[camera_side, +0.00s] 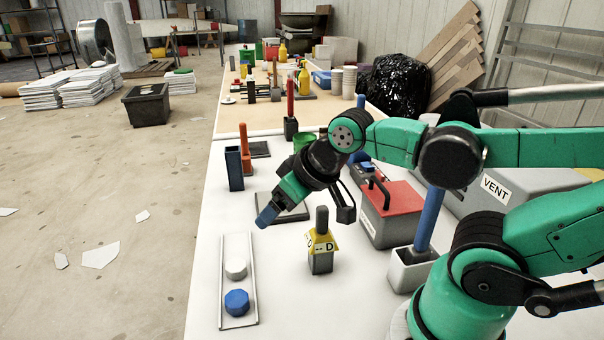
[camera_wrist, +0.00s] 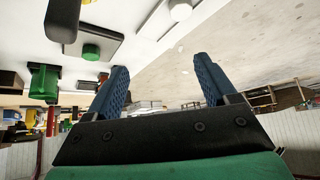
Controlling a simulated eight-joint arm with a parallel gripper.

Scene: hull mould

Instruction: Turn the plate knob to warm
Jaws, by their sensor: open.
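My gripper (camera_side: 268,214) points down and left above the white table, with blue fingers. In the wrist view my gripper (camera_wrist: 160,75) has its two blue fingers apart with nothing between them. A dark flat plate (camera_side: 294,214) lies on the table behind and partly under the gripper, which hides part of it. In the wrist view a round green knob (camera_wrist: 91,52) sits on a dark plate. A light tray (camera_side: 238,283) in front holds a white knob (camera_side: 236,268) and a blue faceted knob (camera_side: 237,302). I cannot read any warm mark.
A grey block with a yellow D tag (camera_side: 321,243) stands right of the tray. A red-lidded box (camera_side: 395,210) and a white holder with a blue rod (camera_side: 410,268) stand further right. A blue upright holder (camera_side: 234,168) stands behind. The table's left edge is near.

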